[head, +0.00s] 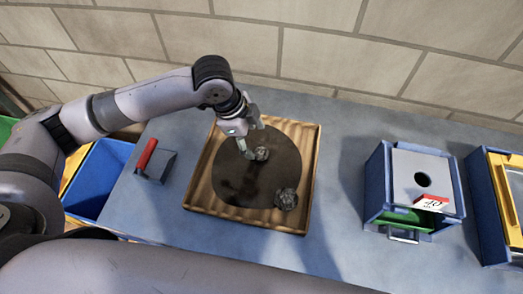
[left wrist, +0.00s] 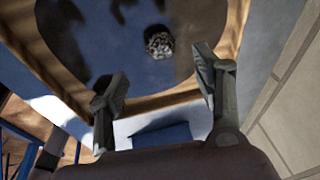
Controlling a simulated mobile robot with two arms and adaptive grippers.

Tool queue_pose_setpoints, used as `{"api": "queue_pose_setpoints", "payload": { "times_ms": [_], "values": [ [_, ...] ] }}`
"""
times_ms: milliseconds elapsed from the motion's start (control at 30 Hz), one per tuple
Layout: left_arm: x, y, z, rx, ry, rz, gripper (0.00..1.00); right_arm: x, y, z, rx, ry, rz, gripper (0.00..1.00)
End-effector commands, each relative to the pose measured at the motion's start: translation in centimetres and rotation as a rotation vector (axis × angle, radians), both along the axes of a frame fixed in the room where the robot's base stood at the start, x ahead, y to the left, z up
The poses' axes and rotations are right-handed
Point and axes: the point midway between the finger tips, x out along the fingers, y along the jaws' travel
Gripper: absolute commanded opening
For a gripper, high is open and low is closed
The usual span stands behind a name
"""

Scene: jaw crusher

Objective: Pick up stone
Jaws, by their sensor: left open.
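A small grey, rough stone (head: 262,153) lies on the dark round patch of a wooden tray (head: 195,190). A second, somewhat larger grey stone (head: 287,199) lies nearer the tray's lower right corner. My left gripper (head: 254,138) is over the upper part of the tray, with one finger close beside the first stone. In the left wrist view my left gripper (left wrist: 157,85) has its fingers wide apart with nothing between them. One speckled stone (left wrist: 159,42) shows beyond the fingertips; I cannot tell which one. My right gripper is not in view.
A blue bin (head: 97,180) stands at the left. A blue box with a holed grey lid (head: 405,170) stands at the right. A brick wall (head: 300,35) closes the back.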

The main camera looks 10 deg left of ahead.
Motion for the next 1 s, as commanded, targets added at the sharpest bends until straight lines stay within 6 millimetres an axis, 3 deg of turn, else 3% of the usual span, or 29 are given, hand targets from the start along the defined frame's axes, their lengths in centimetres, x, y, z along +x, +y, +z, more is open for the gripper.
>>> {"api": "queue_pose_setpoints", "payload": {
  "times_ms": [100,367,633,933,1000],
  "values": [
    [0.3,-0.5,-1.8,0.000,0.002,0.000,0.61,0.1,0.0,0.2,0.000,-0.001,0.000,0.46],
    [0.5,-0.9,-3.6,0.000,0.002,0.000,0.61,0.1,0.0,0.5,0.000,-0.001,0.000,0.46],
    [1.2,-1.8,-7.2,0.000,0.001,-0.001,0.61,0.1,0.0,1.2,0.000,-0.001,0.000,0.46],
    [1.3,-1.8,-7.9,0.000,-0.001,-0.002,0.61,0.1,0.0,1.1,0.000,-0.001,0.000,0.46],
    [1.3,-1.8,-7.9,0.000,-0.001,-0.001,0.57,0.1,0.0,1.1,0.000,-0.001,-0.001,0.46]
  ]
}}
